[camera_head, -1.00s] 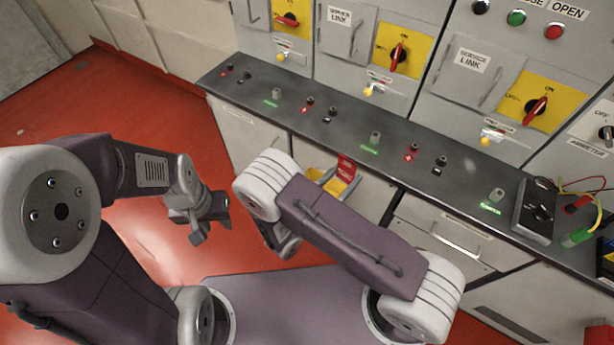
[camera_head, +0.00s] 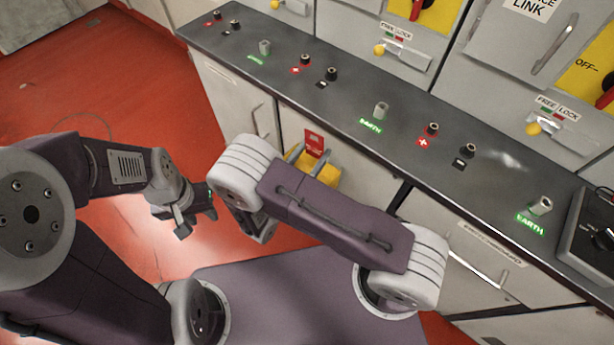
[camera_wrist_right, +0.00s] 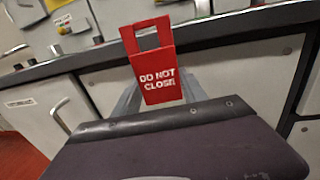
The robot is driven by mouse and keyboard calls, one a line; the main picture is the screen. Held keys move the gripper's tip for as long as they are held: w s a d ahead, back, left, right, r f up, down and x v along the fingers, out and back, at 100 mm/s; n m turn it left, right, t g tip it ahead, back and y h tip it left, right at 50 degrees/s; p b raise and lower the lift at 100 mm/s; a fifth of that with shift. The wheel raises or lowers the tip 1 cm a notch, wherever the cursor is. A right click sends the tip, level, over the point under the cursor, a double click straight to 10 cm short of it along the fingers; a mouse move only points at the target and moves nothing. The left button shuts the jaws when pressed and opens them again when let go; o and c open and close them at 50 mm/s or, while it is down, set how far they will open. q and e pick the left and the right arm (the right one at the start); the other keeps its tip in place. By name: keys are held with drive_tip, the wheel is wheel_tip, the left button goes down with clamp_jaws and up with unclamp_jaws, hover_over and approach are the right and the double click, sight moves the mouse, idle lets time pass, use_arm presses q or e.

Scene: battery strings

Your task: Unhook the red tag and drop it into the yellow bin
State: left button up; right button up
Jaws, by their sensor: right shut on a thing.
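The red tag (camera_head: 315,143) reads "DO NOT CLOSE" in the right wrist view (camera_wrist_right: 158,85), with an open loop at its top. My right gripper (camera_wrist_right: 156,98) is shut on the tag's lower part, one grey finger on each side. The tag is upright, in front of the cabinet and just below the bench edge in the head view. The yellow bin (camera_head: 328,173) shows behind and below the tag, mostly hidden by my right arm. My left gripper (camera_head: 197,222) is low on the left, away from the tag; its opening is unclear.
A dark bench (camera_head: 290,92) with several terminals and green EARTH labels runs across the cabinets. A black meter box (camera_head: 590,235) stands at its right end. Yellow switch panels with red handles are above. Red floor (camera_head: 110,95) is open at left.

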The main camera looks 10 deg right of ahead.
wheel_tip(320, 180, down, 6)
drive_tip(key=b, duration=0.4)
drive_tip(key=shift+r, duration=0.25)
drive_tip(key=o, duration=1.4)
drive_tip(key=shift+o, duration=0.2)
drive_tip(key=shift+s+a, duration=0.1)
drive_tip(key=shift+a, duration=0.05)
